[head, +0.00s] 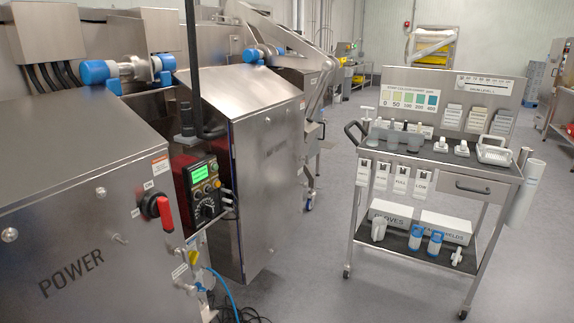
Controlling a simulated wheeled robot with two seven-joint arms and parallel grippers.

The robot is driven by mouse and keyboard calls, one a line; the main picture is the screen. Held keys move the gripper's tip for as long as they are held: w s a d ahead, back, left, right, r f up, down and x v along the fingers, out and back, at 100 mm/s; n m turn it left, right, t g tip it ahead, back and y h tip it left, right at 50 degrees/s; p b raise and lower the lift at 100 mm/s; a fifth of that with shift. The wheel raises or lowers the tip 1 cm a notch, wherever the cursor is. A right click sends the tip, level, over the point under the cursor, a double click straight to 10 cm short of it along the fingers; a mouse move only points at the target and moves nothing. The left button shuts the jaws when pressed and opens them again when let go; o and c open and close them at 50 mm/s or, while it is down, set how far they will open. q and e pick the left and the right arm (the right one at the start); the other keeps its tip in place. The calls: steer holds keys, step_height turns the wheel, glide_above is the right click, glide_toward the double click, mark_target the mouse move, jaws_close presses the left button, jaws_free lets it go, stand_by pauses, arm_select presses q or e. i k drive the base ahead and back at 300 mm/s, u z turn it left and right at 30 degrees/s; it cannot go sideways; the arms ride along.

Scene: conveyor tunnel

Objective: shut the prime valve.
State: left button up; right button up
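I cannot pick out the prime valve with certainty in the head view. A small cluster of fittings (201,279) sits low between the power cabinet and the open cabinet, with a yellow part (193,257) and small white tags beside it. The tags are too small to read, and the position of any valve handle there cannot be told. A blue hose (226,292) runs down from these fittings. Neither of my grippers is in view.
The steel power cabinet (75,215) carries a red handle (164,212). A control panel (204,188) with a lit green screen stands behind it. A steel cart (350,235) with bottles and cups stands right. The grey floor (310,270) between is clear.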

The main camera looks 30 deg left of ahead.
mark_target(193, 256)
steer(key=z, duration=1.15)
steer(key=i, duration=0.6)
steer(key=u, duration=3.15)
